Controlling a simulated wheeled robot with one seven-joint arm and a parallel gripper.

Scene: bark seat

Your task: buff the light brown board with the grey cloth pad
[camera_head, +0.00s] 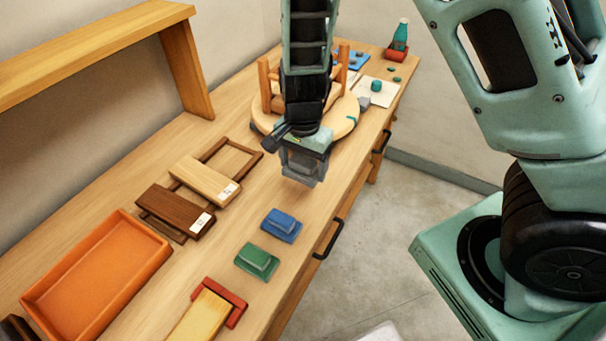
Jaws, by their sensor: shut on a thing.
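My gripper (303,152) points down over the bench and is shut on the grey cloth pad (301,170), which shows below the jaws. The fingers are mostly hidden by the wrist. The light brown board (203,180) lies on a dark wooden frame to the left of my gripper, with a small white label at its right end. The pad is apart from this board. I cannot tell exactly how high the pad is above the bench.
A dark brown board (176,210) lies beside the light one. A blue pad (281,225) and a green pad (257,261) sit near the front edge. An orange tray (95,280), a yellow board (200,317) in a red holder, a shelf (90,45) and a round wooden base (262,117) stand around.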

